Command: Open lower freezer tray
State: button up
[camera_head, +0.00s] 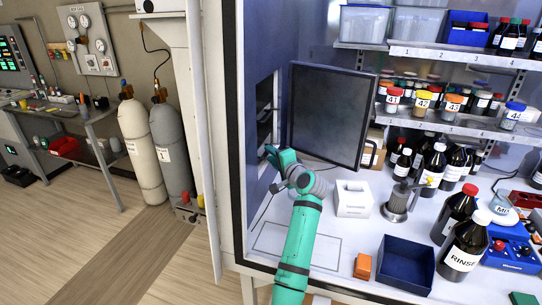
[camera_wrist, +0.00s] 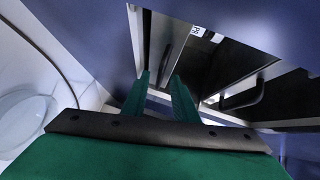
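The freezer is a dark recess (camera_head: 265,112) in the blue left wall of the cabinet, and its dark square door (camera_head: 327,115) stands swung open. In the wrist view two grey tray fronts with dark bar handles show; one handle (camera_wrist: 243,97) is to the right of my fingers, the other (camera_wrist: 164,64) is just beyond the fingertips. Which tray is the lower one is hard to tell from this tilted view. My gripper (camera_head: 270,153) reaches to the recess from below. In the wrist view its green fingers (camera_wrist: 160,80) are apart, with no object clearly held between them.
The open door stands right of my gripper. A white box (camera_head: 353,198), a metal canister (camera_head: 399,204), a blue bin (camera_head: 405,262) and an orange block (camera_head: 362,267) stand on the white worktop. Bottles crowd its right side.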

jog(key=shift+w+a, duration=0.15)
jog(key=shift+w, duration=0.15)
jog(key=shift+c, duration=0.6)
grip_shut()
dwell(0.7)
